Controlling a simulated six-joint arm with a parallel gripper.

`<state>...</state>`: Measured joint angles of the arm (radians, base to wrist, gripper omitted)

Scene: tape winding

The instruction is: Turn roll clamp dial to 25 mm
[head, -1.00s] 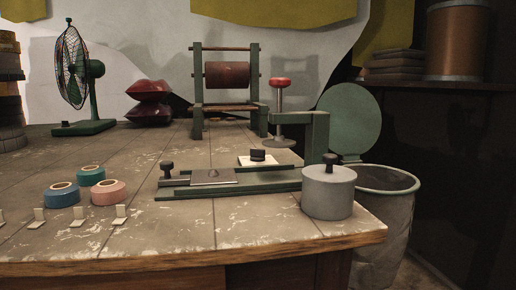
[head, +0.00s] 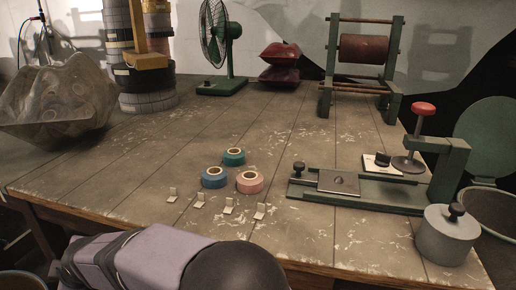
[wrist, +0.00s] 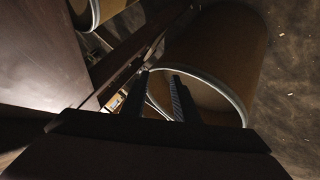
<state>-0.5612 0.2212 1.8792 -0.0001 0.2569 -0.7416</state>
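The green clamp fixture (head: 375,196) lies along the right side of the table in the head view, with a metal plate (head: 338,182) on its bed and a black knob (head: 298,168) at its left end.
Blue, teal and pink tape rolls (head: 249,182) and several small tabs (head: 228,208) lie left of the fixture. A grey lidded pot (head: 446,240) stands at the front right corner. A rimmed bin (wrist: 208,90) lies below my gripper.

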